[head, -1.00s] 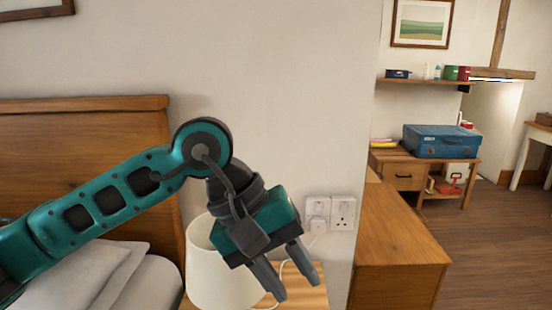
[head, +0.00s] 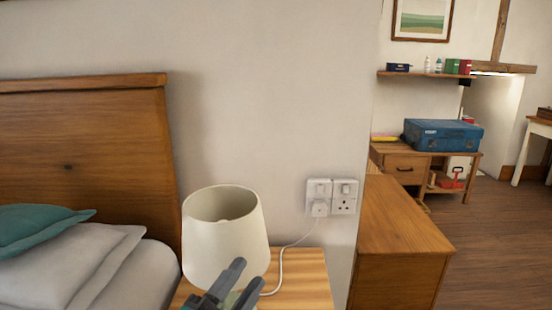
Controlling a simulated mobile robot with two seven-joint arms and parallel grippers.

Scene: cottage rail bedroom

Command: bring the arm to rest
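My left gripper (head: 248,281) shows at the bottom edge, in front of the lower part of the lamp's cream shade. Its two grey fingers point up and to the right, with a gap between them, and nothing shows between them. The rest of my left arm is below the picture. My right gripper is not in view.
The lamp (head: 224,238) stands on a wooden bedside table (head: 308,280), its white cord running to a wall socket (head: 331,196). A bed (head: 85,170) with pillows is at left. A wooden cabinet (head: 400,225) stands right, with open floor (head: 500,240) beyond.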

